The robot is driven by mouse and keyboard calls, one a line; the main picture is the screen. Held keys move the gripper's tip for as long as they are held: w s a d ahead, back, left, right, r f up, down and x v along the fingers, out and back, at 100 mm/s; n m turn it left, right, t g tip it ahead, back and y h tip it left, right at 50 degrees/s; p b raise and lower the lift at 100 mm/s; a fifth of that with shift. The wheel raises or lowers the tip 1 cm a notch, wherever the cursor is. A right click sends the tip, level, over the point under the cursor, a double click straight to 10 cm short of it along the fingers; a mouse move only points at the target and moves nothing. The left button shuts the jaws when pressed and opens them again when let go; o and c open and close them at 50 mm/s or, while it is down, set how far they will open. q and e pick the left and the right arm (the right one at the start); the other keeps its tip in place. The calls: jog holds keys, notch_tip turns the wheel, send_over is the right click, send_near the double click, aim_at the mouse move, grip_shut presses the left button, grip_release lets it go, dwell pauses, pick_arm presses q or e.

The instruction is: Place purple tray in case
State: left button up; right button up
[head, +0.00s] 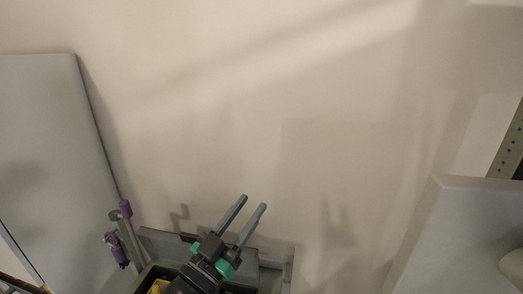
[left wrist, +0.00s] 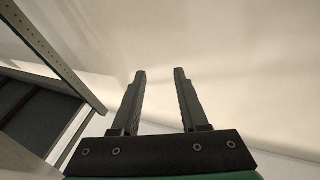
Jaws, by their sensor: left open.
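My left gripper (head: 254,205) is at the bottom middle of the head view, raised in front of a pale wall. Its two dark fingers are parallel and apart, with nothing between them. It also shows open and empty in the left wrist view (left wrist: 160,75). No purple tray can be made out in either view. I cannot tell whether any part in view belongs to the case. My right gripper is not in view.
A grey panel (head: 45,150) stands at the left, with purple clamps (head: 120,211) on a post near its edge. A pale panel (head: 465,235) is at the lower right. A perforated metal upright (head: 510,145) stands at the right edge. The middle is bare wall.

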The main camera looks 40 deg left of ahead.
pick_arm(q)
jog(key=s+d+r+m+t+h, duration=0.1)
jog(key=d+r, duration=0.5)
jog(key=r, duration=0.6)
jog(key=s+d+r+m+t+h, duration=0.1)
jog(key=s+d+r+t+h, duration=0.3)
jog(key=r, duration=0.7)
jog(key=s+d, duration=0.2)
jog(key=s, duration=0.2)
jog(key=shift+d+r+t, duration=0.15)
jog(key=shift+r+t, duration=0.25)
jog(key=shift+r, duration=0.1)
notch_tip(320, 180, up, 11)
jog(key=p, duration=1.1)
jog(key=shift+r+p, duration=0.2)
jog(key=shift+p, duration=0.15)
